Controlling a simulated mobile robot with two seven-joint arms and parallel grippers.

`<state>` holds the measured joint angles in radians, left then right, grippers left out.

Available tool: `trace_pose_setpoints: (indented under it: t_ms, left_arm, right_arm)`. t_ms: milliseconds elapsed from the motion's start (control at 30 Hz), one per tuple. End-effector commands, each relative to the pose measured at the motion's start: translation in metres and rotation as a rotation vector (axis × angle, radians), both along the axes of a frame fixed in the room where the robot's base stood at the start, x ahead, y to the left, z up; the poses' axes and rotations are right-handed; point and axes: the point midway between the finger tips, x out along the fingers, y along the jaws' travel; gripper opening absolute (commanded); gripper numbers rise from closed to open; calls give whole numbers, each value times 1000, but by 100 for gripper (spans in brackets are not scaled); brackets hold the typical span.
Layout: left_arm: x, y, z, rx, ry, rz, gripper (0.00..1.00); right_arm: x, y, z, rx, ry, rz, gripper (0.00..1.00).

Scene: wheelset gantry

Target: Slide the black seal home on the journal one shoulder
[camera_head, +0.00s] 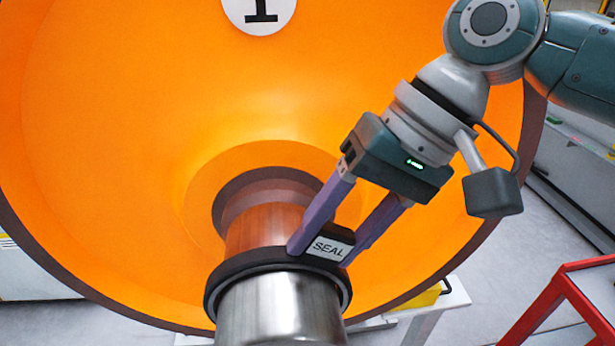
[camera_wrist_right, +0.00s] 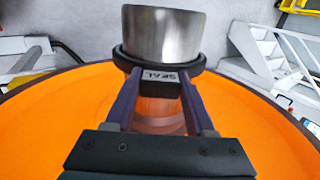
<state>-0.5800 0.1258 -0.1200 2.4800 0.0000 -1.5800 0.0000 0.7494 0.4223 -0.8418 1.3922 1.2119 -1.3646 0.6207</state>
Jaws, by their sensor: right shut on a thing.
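The black seal (camera_head: 232,267) is a ring around the journal, with a block labelled SEAL on its upper right. My right gripper (camera_head: 318,252) is shut on that block, one finger on each side. The bare steel journal end (camera_head: 280,312) sticks out on the near side of the seal. A copper-coloured section (camera_head: 262,228) lies between the seal and the orange wheel (camera_head: 110,130) marked 1. The seal (camera_wrist_right: 194,66) and the steel end (camera_wrist_right: 162,33) also show in the right wrist view. My left gripper is not in view.
The orange wheel fills most of the head view behind the journal. A red frame (camera_head: 560,305) stands at the lower right. A yellow box (camera_head: 418,298) and a white stand (camera_head: 452,294) sit low behind the wheel. White steps (camera_wrist_right: 268,48) show in the wrist view.

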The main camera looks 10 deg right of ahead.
Motion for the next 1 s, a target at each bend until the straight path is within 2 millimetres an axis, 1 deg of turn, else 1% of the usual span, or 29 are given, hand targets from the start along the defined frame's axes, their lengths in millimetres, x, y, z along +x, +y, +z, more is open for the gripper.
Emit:
trace_pose_setpoints:
  t_ms: [1000]
  left_arm:
    - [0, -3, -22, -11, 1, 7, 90]
  right_arm:
    - [26, 0, 0, 2, -2, -1, 0]
